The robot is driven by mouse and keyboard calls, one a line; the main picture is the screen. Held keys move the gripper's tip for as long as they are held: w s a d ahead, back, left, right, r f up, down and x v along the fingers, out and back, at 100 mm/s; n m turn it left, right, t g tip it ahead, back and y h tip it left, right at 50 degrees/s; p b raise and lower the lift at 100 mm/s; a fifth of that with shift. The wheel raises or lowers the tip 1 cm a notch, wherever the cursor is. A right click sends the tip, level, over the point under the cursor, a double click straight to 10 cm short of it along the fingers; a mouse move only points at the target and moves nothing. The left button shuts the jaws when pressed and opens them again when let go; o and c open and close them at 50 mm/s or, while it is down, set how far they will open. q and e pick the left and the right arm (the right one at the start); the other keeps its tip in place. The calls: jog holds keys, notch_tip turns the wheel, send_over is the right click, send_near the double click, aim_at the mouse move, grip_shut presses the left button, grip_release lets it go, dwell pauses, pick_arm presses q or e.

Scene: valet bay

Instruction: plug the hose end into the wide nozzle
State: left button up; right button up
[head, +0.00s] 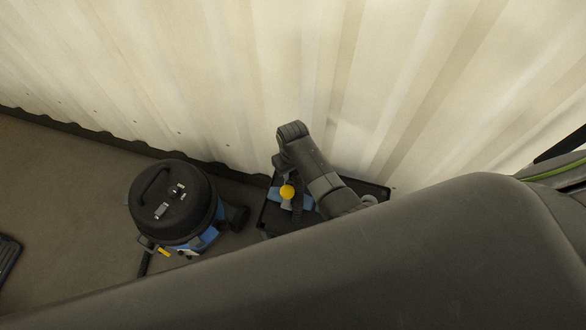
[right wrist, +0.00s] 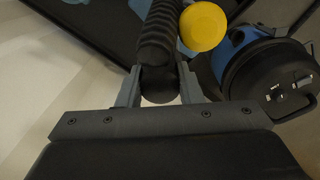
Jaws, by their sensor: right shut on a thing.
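My right gripper (right wrist: 159,75) is shut on a black ribbed hose end (right wrist: 156,42), with one grey finger on each side. In the head view my right arm reaches down over a black tray (head: 265,216), and its fingers are hard to make out. A blue piece (head: 307,203) lies in the tray beneath the gripper, partly hidden. It may be the wide nozzle; its opening is not visible. A yellow round knob (head: 287,191) is beside the hose and also shows in the right wrist view (right wrist: 204,26). I cannot tell whether hose and blue piece touch. My left gripper is out of view.
A vacuum (head: 170,205) with a black lid and blue body stands on the floor left of the tray. A pale corrugated wall (head: 230,80) rises close behind both. Another dark object (head: 8,255) is at the left edge. Floor (head: 70,190) left of the vacuum is clear.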

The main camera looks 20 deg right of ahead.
jog(key=shift+f, duration=0.15)
dwell(0.5)
jog(key=shift+f, duration=0.3)
jog(key=shift+f+b, duration=0.4)
jog(key=shift+f, duration=0.15)
jog(key=shift+f, duration=0.2)
dwell(0.4)
jog(key=shift+f+b, duration=0.75)
jog(key=shift+f, duration=0.1)
jog(key=shift+f, duration=0.15)
jog(key=o, duration=1.5)
jog(key=shift+c, duration=0.2)
